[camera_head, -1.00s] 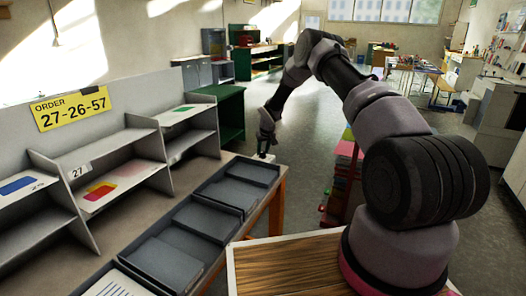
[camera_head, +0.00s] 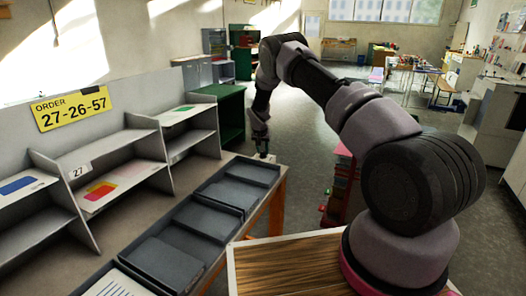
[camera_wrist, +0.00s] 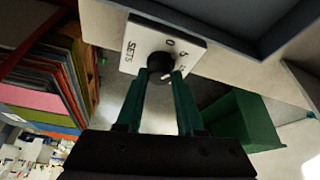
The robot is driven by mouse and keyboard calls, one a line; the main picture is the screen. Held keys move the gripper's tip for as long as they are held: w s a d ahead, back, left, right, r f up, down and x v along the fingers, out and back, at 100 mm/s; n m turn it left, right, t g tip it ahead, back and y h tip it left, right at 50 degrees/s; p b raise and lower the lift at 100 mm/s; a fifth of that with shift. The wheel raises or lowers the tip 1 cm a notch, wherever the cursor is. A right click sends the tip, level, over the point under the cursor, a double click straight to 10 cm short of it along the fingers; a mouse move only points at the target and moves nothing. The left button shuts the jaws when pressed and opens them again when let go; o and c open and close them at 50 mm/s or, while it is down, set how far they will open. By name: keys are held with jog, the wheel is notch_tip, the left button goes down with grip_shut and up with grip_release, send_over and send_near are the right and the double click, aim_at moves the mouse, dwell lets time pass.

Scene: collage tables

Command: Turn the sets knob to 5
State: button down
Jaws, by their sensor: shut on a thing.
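The sets knob (camera_wrist: 158,64) is a dark round knob on a white plate (camera_wrist: 133,58) marked "SETS", with small numerals along the plate's edge.
A red rack of coloured sheets (camera_head: 340,185) stands right of the bench. Open floor lies beyond.

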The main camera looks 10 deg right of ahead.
jog(key=shift+a+m+h, duration=0.1)
jog(key=shift+m+h, duration=0.4)
jog(key=shift+m, duration=0.8)
jog(key=c, duration=0.5)
grip_release()
jog(key=shift+g, duration=0.3)
jog(key=v, duration=1)
jog(key=shift+s+a+r, duration=0.1)
jog(key=shift+r, duration=0.25)
